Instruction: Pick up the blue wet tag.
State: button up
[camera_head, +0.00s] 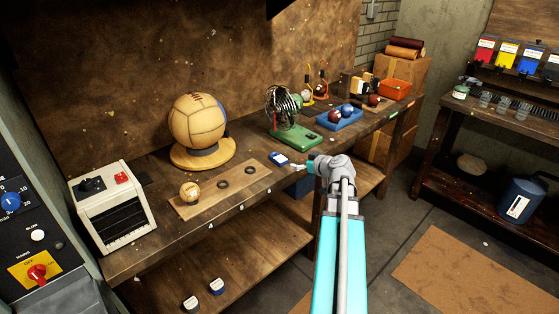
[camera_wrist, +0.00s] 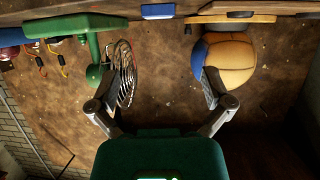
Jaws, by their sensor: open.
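A small blue tag (camera_head: 279,158) with a white patch lies on the workbench, between the wooden board with round holes and the green fan. In the wrist view, which shows the bench upside down, a blue and white piece that looks like this tag (camera_wrist: 158,11) is at the top edge, centred between my fingers. My gripper (camera_wrist: 162,85) is open and empty, its fingers spread wide and apart from the tag. In the head view my gripper (camera_head: 303,166) is just right of the tag near the bench's front edge; its fingers are hard to make out there.
The green wire fan (camera_head: 287,115) stands behind the tag. A large tan ball (camera_head: 198,120) on a round stand is to the left. A wooden board (camera_head: 200,208) holds a small ball. A blue tray (camera_head: 334,124) with balls is at right.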

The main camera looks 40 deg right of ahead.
jog(key=b, duration=0.3)
send_near(280, 158)
jog(key=shift+x, duration=2.05)
jog(key=shift+w+a, duration=0.15)
jog(key=shift+b+x, duration=0.95)
jog(key=shift+x, duration=1.55)
jog(key=c, duration=1)
jog(key=shift+r, duration=0.2)
